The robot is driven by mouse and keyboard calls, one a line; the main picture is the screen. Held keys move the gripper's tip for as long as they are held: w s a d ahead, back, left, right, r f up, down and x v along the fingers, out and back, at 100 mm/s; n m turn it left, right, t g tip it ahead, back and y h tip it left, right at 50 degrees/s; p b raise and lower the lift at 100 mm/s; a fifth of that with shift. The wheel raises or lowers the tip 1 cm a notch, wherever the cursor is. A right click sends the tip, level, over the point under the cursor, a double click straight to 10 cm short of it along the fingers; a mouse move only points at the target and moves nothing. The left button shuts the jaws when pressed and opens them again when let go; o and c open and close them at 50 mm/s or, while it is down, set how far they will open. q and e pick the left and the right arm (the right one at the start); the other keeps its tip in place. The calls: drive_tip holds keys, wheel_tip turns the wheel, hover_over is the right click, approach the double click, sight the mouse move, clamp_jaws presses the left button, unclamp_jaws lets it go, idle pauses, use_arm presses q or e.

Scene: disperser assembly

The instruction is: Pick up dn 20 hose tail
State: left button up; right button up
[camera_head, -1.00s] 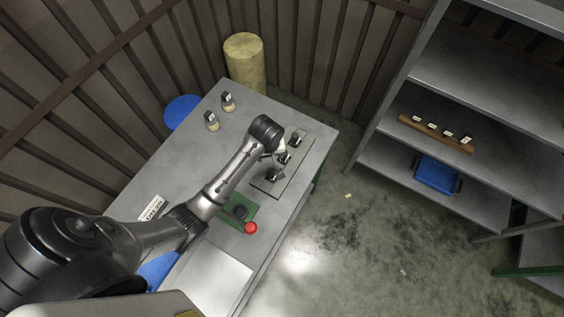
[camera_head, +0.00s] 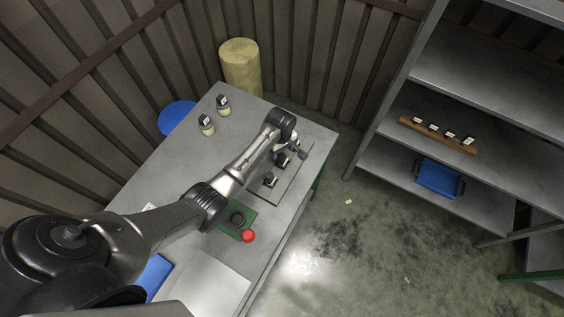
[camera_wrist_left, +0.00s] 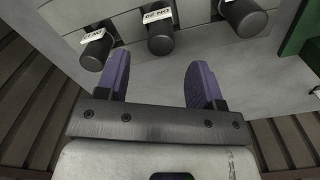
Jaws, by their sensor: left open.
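Several dark hose tails with small white labels stand on a flat grey plate (camera_head: 268,193) on the bench. In the head view one dark fitting (camera_head: 270,180) stands at the plate's near end and another (camera_head: 282,160) is beside my gripper. The wrist view shows a left fitting (camera_wrist_left: 97,52), a middle fitting (camera_wrist_left: 160,40) and a right fitting (camera_wrist_left: 246,20). The middle label seems to read DN 20, but the upside-down print is hard to read. My left gripper (camera_wrist_left: 158,78) is open and empty, its purple fingers pointing towards the fittings, apart from them. My right gripper is not in view.
A green base (camera_head: 233,223) with a dark part and a red ball (camera_head: 248,236) sits nearer on the bench. Two labelled parts (camera_head: 206,125) stand at the far left. A shelf holds a wooden rack (camera_head: 437,134) and blue bin (camera_head: 438,178).

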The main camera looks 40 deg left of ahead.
sight(282, 156)
use_arm(q)
drive_tip(key=shift+s+d+f, duration=0.1)
drive_tip(key=shift+d+f, duration=0.05)
drive_tip(key=shift+f, duration=1.25)
drive_tip(key=shift+d+f, duration=0.1)
drive_tip(key=shift+f, duration=1.25)
drive_tip(key=shift+c, duration=0.2)
drive_tip(key=c, duration=1.1)
